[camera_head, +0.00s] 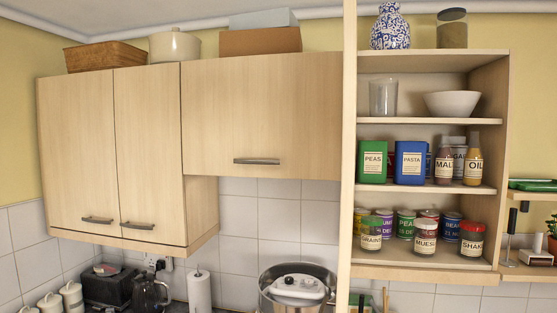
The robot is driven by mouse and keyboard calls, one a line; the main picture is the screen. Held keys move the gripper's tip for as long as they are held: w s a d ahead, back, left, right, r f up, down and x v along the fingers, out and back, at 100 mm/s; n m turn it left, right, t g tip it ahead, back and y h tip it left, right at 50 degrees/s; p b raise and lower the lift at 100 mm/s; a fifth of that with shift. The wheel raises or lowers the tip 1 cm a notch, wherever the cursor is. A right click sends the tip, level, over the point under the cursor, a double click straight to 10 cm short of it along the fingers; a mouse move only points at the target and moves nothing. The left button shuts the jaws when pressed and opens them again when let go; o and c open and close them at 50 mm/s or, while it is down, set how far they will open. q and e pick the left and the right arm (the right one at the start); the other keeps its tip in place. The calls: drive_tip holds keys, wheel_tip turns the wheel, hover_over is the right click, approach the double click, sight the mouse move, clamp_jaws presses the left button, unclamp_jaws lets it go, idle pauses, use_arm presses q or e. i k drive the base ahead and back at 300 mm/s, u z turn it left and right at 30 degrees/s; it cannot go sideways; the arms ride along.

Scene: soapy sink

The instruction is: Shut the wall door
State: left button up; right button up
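The wall door (347,150) is pale wood and stands open, seen almost edge-on as a tall narrow strip. It is at the left side of the open wall cabinet (430,191) and runs past the top and bottom of the view. Its face and any handle cannot be made out. The cabinet's shelves hold a glass, a white bowl (452,103), a green peas box (372,162), a blue pasta box (410,162), bottles, and several tins and jars. Neither of my grippers is in view.
Closed cupboards (115,150) with grey handles hang to the left. A blue-patterned vase (390,27) and a jar stand on the open cabinet. Below are a large metal pot (297,288), a paper roll (199,292) and a kettle. Small shelves hang at the right.

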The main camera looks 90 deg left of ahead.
sight(350, 27)
drive_tip(key=z, duration=0.05)
drive_tip(key=k, duration=0.65)
drive_tip(key=u, duration=2.1)
